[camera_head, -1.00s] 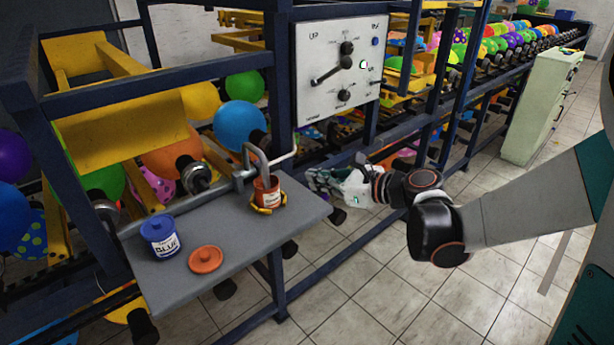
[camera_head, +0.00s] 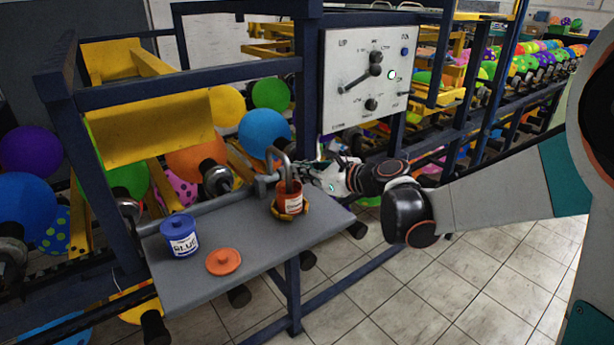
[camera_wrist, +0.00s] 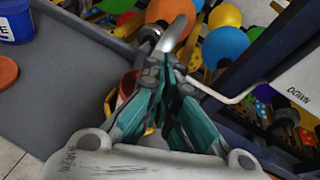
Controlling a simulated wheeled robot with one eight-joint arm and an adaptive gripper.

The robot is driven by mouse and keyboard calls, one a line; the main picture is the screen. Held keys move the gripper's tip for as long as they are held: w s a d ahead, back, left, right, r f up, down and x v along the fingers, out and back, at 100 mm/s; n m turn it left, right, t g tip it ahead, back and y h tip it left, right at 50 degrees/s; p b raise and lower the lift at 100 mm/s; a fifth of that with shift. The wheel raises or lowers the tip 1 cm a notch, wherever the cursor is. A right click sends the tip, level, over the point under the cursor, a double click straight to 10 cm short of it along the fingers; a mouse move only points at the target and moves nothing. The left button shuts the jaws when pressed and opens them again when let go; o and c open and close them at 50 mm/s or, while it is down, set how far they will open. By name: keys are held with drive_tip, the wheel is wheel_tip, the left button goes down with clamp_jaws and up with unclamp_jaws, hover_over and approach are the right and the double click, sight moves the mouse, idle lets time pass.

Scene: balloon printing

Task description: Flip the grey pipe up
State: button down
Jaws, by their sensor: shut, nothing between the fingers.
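In the wrist view the pipe's bend (camera_wrist: 176,36) shows just beyond my fingertips. My gripper (camera_wrist: 168,66) is shut with nothing between its teal fingers. In the head view my gripper (camera_head: 312,172) is right beside the pipe, on its right. I cannot tell whether it touches it. My fingers hide the pipe's lower part and much of the can in the wrist view.
A blue can (camera_head: 180,236) and an orange lid (camera_head: 223,261) lie on the left of the grey shelf (camera_head: 205,290). A control panel (camera_head: 350,95) with levers stands behind my gripper. Blue frame posts and balloons surround the shelf. Tiled floor is clear at the front right.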

drive_tip(key=shift+w+a+r+g+p, duration=0.25)
drive_tip(key=shift+r+p, duration=0.25)
drive_tip(key=shift+p, duration=0.25)
drive_tip(key=w+a+r+m+g+h+p, duration=0.1)
drive_tip(key=w+a+r+g+h+p, duration=0.4)
drive_tip(key=w+p, duration=0.7)
drive_tip(key=shift+w+a+r+g+h+p, duration=0.25)
drive_tip(key=shift+a+r+g+p, duration=0.8)
drive_tip(key=shift+a, duration=0.55)
drive_tip(key=shift+r, duration=0.1)
